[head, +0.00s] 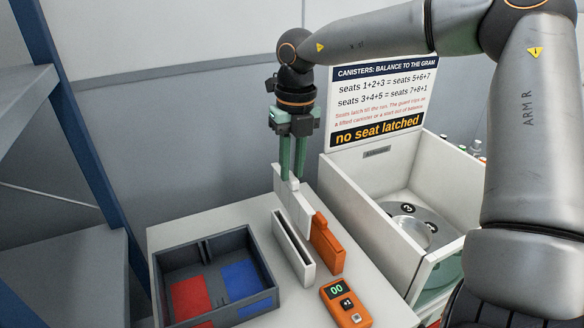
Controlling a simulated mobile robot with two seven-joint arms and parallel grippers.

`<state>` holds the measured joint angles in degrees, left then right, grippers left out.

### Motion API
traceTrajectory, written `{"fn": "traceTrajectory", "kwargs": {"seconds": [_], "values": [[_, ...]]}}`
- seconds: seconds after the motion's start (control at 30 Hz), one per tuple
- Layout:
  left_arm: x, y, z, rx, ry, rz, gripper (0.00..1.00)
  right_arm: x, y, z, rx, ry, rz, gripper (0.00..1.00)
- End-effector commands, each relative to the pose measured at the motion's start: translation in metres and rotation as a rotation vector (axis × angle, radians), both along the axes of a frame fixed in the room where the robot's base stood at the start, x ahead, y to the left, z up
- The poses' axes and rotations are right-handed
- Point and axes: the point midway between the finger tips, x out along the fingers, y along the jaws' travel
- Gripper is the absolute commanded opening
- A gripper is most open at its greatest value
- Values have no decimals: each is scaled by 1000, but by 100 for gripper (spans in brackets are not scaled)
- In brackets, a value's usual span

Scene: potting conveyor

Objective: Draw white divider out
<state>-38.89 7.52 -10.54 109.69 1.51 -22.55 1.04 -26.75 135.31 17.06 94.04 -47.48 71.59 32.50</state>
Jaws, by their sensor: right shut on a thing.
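The white divider (290,208) is a thin upright plate with a small grip tab on top. My right gripper (293,178) comes down from above with green fingers shut on that tab. A white narrow holder (306,267) with a long dark slot stands in front of the divider. The slot looks empty along its visible length. An orange divider or block (326,246) stands upright just right of the white holder. I cannot tell whether the white divider's lower edge touches anything. My left gripper is not in view.
A dark tray (187,256) with red and blue floor patches lies left on the white table (166,236). An orange handheld device (346,304) reading "00" lies in front. A white-walled box (350,198) with a round numbered rotor (433,217) and a sign (378,76) stands right.

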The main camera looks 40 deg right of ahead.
Motion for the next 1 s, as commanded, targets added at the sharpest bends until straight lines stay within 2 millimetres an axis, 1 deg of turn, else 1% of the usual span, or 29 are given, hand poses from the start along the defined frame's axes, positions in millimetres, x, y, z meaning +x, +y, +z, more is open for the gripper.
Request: {"fn": "traceTrajectory", "kwargs": {"seconds": [0.03, 0.1, 0.4, 0.5, 0.63, 1.0], "values": [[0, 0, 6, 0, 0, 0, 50, 0, 0, 8, 0, -1, 0, 0], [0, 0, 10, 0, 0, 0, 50, 0, 0, 13, -1, -1, 0, 0], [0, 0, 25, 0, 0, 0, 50, 0, 0, 36, -1, 1, 1, 0], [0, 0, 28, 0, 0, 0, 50, 0, 0, 41, -1, 1, 1, 0], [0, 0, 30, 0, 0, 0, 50, 0, 0, 44, -1, 1, 0, 0], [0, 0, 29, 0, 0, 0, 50, 0, 0, 43, -1, 1, 0, 0]]}}
